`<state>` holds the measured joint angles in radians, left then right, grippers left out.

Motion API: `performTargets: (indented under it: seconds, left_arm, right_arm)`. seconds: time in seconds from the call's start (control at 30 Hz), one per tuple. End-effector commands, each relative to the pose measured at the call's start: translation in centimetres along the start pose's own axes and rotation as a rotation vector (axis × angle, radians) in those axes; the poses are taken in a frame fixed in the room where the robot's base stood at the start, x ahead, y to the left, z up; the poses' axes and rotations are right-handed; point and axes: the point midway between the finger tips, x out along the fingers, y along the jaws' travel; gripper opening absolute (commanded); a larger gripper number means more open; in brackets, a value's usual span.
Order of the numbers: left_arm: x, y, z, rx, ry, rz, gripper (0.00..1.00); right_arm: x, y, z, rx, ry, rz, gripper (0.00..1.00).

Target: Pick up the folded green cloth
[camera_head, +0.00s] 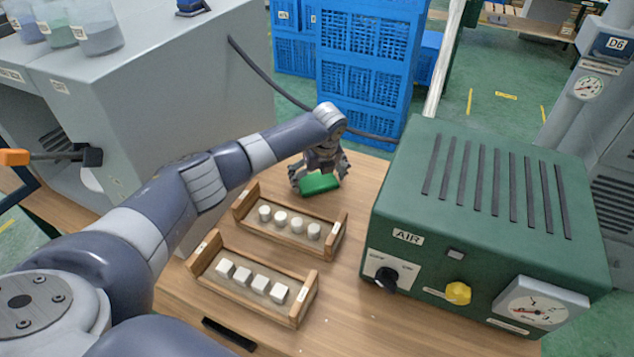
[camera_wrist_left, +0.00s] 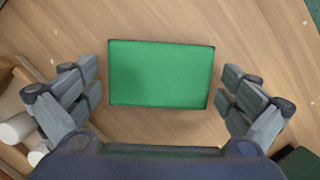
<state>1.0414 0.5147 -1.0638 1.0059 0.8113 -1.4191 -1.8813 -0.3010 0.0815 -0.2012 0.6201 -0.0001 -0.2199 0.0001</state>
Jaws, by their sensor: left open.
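The folded green cloth (camera_head: 319,184) lies flat on the wooden table beyond the two wooden trays. In the left wrist view the cloth (camera_wrist_left: 160,74) is a green rectangle with dark edges. My left gripper (camera_head: 319,178) is open above the cloth and points down at it. In the left wrist view its fingers (camera_wrist_left: 160,90) stand apart on the left and right sides of the cloth, with a gap on each side. Nothing is held. My right gripper is not in view.
A wooden tray with white round pieces (camera_head: 240,208) stands just in front of the cloth. A second tray with white cubes (camera_head: 303,302) is nearer. A green AIR box (camera_head: 490,230) stands on the right, a grey machine (camera_head: 170,90) on the left. Blue crates (camera_head: 368,60) are behind.

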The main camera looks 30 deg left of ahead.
Motion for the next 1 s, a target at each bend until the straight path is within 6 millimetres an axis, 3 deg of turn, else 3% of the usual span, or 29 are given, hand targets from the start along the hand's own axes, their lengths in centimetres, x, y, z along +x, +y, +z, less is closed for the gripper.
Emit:
performTargets:
  seconds: [0.1,0.23,0.37,0.67,1.0]
  left_arm:
    - [0.0,0.0,0.0,0.0,0.0,0.0,1.0]
    - [0.0,0.0,0.0,0.0,0.0,0.0,0.7]
    - [0.0,0.0,0.0,0.0,0.0,0.0,0.65]
    - [-0.8,-0.1,0.3,0.0,-0.001,-0.002,0.65]
    - [-7.0,-0.1,2.0,-0.001,-0.002,-0.004,0.65]
  right_arm:
    - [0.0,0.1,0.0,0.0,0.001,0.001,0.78]
    - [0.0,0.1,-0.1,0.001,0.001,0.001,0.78]
    - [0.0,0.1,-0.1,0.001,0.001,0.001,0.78]
    - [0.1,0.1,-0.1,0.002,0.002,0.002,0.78]
    - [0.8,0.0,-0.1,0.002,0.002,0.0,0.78]
